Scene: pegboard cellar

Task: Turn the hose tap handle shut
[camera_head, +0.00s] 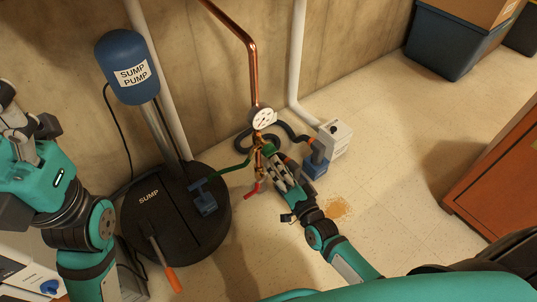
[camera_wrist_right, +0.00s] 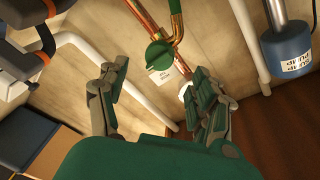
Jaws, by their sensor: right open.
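The hose tap's green round handle (camera_wrist_right: 159,54) sits on the copper pipe in the right wrist view, with a small white label below it. In the head view the handle is a small green patch (camera_head: 268,150) by the pipe's lower end, partly hidden by my right gripper (camera_head: 277,162). That gripper also shows in the right wrist view (camera_wrist_right: 157,76), open and empty, its two fingers apart on either side below the handle. I see no contact with the handle. My left gripper (camera_head: 28,118) is at the head view's left edge, partly cut off and away from the tap.
A pressure gauge (camera_head: 263,118) sits on the copper pipe (camera_head: 253,70). A red lever (camera_head: 252,190) hangs below. The black sump lid (camera_head: 160,235) with a blue pump (camera_head: 127,68) is left. A white box (camera_head: 335,138) and black hose are right. An orange-brown cabinet (camera_head: 495,180) stands far right.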

